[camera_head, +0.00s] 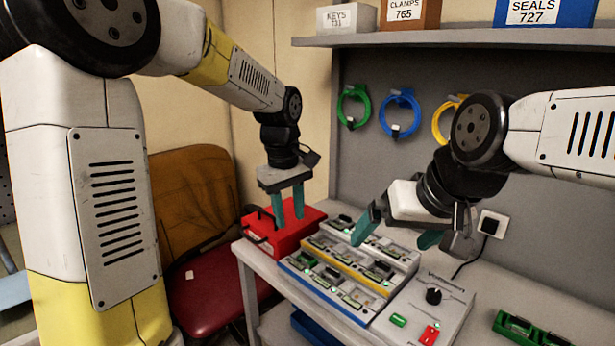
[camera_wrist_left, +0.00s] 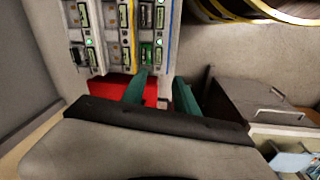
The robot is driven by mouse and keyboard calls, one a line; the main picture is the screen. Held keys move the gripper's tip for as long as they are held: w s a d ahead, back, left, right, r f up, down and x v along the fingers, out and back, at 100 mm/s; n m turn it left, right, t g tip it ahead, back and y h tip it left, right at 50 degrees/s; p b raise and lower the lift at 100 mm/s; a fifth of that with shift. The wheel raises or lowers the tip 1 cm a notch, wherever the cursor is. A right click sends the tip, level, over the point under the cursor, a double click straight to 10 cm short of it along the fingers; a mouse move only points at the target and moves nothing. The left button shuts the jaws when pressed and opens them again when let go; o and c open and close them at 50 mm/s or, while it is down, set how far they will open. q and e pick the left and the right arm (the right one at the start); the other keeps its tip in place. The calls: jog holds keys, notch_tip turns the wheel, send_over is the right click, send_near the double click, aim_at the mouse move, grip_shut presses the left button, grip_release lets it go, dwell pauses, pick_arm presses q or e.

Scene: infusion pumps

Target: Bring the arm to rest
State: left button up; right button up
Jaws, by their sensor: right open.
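My left gripper (camera_head: 288,203) points down with its two teal fingers apart and nothing between them. In the head view it hangs in front of the red case (camera_head: 311,221) at the table's left end. Its fingers (camera_wrist_left: 160,92) also show apart in the left wrist view, over part of the red case (camera_wrist_left: 107,87). My right gripper (camera_head: 398,232) is open above the right rear part of the pump rack (camera_head: 375,289), its teal fingers wide apart. I see nothing held in it. Whether either gripper touches anything below is unclear.
The rack has blue, yellow and pale rows with several modules. A grey control box (camera_head: 438,306) with a black knob stands right of it, then a green module (camera_head: 530,327). Coiled tubes (camera_head: 399,112) hang behind, under a shelf (camera_head: 450,38). A red chair (camera_head: 205,292) stands left.

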pick_arm(q)
jog(key=s+a+r+m+t, duration=0.2)
jog(key=s+a, duration=0.3)
jog(key=s, duration=0.4)
jog(key=s+a+r+m+t+h, duration=0.1)
jog(key=s+a+r+m+t, duration=0.2)
jog(key=s, duration=0.6)
jog(key=a+m, duration=0.2)
jog(key=shift+r+m, duration=0.3)
jog(key=shift+r, duration=0.1)
